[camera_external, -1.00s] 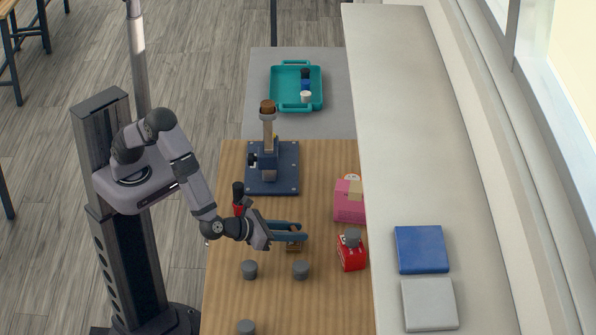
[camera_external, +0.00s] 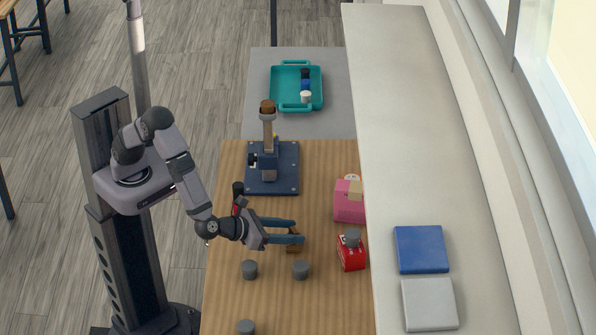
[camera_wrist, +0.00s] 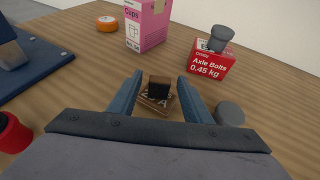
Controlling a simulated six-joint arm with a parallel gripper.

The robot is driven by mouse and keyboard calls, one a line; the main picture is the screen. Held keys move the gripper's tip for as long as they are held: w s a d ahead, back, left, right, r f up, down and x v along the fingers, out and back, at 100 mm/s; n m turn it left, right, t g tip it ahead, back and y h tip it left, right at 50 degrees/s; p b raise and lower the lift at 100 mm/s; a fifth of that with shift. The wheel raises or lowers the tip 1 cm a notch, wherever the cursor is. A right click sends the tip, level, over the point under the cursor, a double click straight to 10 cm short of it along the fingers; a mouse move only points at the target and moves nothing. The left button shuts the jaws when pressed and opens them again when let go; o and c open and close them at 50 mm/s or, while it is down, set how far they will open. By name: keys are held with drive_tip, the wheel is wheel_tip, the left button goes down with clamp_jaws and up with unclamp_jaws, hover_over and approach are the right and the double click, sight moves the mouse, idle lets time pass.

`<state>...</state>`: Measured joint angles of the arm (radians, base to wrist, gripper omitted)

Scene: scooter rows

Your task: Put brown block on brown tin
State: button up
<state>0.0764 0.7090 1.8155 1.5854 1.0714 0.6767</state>
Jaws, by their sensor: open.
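A small brown boxy item (camera_external: 294,241), which looks like the brown block, is on the wooden table by my fingertips. In the wrist view the brown item (camera_wrist: 160,79) has a dark patch and pale marks low on it; I cannot tell whether it is one piece or two stacked. My gripper (camera_external: 302,231) is open, its blue fingers apart. In the wrist view the fingers of my gripper (camera_wrist: 156,88) stand on either side of the brown item, with gaps. A brown round thing (camera_external: 268,106) tops a post at the back; I cannot tell whether it is the tin.
The red Axle Bolts box (camera_external: 351,254) with a grey piece on it and the pink box (camera_external: 348,204) stand right. Grey cylinders (camera_external: 300,270) stand in front. The blue stand base (camera_external: 285,180) and a red-black item (camera_external: 237,197) are behind. A teal tray (camera_external: 276,90) is farther back.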

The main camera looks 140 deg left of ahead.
drive_tip(key=b+v, duration=0.1)
drive_tip(key=v, duration=0.9)
drive_tip(key=shift+s+d, duration=0.2)
drive_tip(key=shift+d, duration=0.05)
drive_tip(key=s+n+g, duration=0.1)
drive_tip(key=s, duration=0.1)
drive_tip(key=s+a+f+n+g+h, duration=0.1)
drive_tip(key=s+n, duration=0.1)
drive_tip(key=s, duration=0.1)
drive_tip(key=s+n+g+h+p, duration=0.1)
drive_tip(key=s, duration=0.1)
drive_tip(key=shift+s+a+f+n, duration=0.3)
drive_tip(key=shift+s+a+f, duration=0.05)
drive_tip(key=shift+f, duration=0.05)
drive_tip(key=s+n+h, duration=0.1)
drive_tip(key=s, duration=0.1)
drive_tip(key=s+f+n+g+h, duration=0.1)
drive_tip(key=s+n, duration=0.1)
drive_tip(key=s, duration=0.1)
drive_tip(key=s+d+n+g+h+p, duration=0.1)
drive_tip(key=s+n, duration=0.1)
drive_tip(key=shift+s+d+f, duration=0.15)
drive_tip(key=shift+s+f, duration=0.1)
drive_tip(key=shift+f, duration=0.15)
drive_tip(key=s+d+f+n+h+p, duration=0.1)
drive_tip(key=s+d+n+h+p, duration=0.1)
drive_tip(key=s+d+n+h, duration=0.5)
drive_tip(key=shift+s+d+n, duration=1.35)
drive_tip(key=shift+s+n, duration=0.25)
drive_tip(key=shift+n, duration=1.4)
